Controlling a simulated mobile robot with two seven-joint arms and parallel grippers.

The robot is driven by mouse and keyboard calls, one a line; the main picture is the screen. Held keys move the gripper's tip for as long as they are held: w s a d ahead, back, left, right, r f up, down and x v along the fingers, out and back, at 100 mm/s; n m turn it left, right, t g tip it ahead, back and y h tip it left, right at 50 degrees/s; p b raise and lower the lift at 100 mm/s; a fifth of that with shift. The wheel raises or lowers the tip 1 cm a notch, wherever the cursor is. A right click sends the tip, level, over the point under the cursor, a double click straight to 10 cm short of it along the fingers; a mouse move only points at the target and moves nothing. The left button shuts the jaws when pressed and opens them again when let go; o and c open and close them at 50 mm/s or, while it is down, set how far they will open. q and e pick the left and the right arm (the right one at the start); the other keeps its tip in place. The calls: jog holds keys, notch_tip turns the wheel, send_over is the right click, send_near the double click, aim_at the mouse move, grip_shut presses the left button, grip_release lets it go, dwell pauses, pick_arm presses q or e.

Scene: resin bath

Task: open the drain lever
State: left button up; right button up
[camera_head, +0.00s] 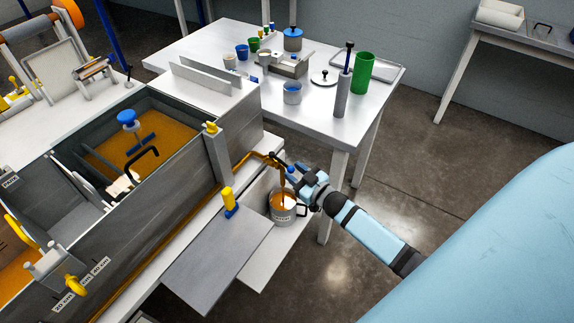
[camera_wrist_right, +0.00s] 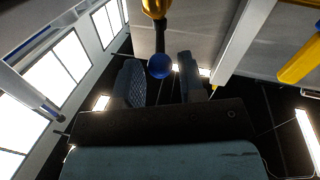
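The drain spout (camera_head: 262,156) comes out of the right end of the grey resin bath (camera_head: 218,155). A small blue ball knob shows beside the spout, at my right gripper (camera_head: 297,172). I see no clear contact. An amber stream (camera_head: 283,181) runs down below the spout to a grey mug (camera_head: 283,211) holding amber liquid. My left gripper is not in view.
A yellow-handled piece (camera_head: 229,200) stands on a grey plate (camera_head: 222,255) left of the mug. Behind, a white table (camera_head: 210,45) carries cups, a green cylinder (camera_head: 363,73) and a grey post (camera_head: 343,90). The floor right of the table is clear.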

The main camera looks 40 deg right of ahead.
aim_at(287, 166)
jog(key=shift+w+a, duration=0.15)
jog(key=shift+w, duration=0.75)
jog(key=shift+w+a, duration=0.15)
jog(key=shift+w, duration=0.75)
grip_shut()
jog(key=shift+d+y, duration=0.1)
jog(key=shift+y, duration=0.2)
jog(key=shift+d+r+n, duration=0.1)
jog(key=shift+n, duration=0.3)
jog(key=shift+w+d+n+g+y, duration=0.1)
jog(key=shift+d+n+g+y, duration=0.25)
jog(key=shift+y, duration=0.55)
